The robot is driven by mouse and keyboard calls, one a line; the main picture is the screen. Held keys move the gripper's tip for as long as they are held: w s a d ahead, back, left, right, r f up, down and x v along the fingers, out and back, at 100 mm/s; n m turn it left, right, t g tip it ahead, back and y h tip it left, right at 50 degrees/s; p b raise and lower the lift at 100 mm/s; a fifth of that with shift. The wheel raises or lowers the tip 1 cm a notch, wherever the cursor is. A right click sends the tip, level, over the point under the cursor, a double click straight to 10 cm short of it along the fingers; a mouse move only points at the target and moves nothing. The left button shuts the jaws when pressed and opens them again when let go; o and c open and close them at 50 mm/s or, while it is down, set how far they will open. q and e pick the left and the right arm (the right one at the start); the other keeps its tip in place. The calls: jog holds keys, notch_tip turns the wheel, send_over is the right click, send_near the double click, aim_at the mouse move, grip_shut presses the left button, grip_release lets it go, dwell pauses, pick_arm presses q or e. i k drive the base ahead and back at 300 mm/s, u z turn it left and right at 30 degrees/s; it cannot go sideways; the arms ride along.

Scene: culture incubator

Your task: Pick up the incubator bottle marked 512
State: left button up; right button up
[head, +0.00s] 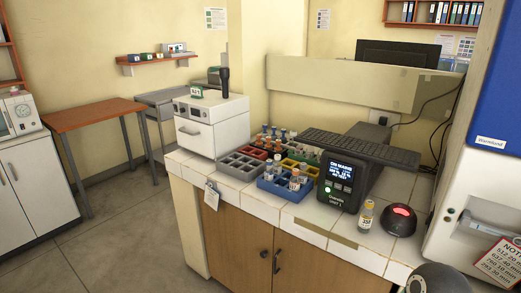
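A small bottle (366,216) with an orange-brown cap and a yellowish label stands alone at the counter's front right; its number is too small to read for sure. More capped bottles (295,179) stand in a blue rack (271,186) and in the racks behind it; I cannot read their numbers. I cannot tell which bottle is marked 512. Neither of my grippers shows in the head view.
A black device (343,185) with a lit screen stands behind the lone bottle. A dark dome with a red light (400,219) is right of it. A white box (212,126) stands at the back left.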

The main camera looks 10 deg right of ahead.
aim_at(269, 170)
jog(key=z, duration=0.1)
jog(key=i, duration=0.9)
jog(key=z, duration=0.35)
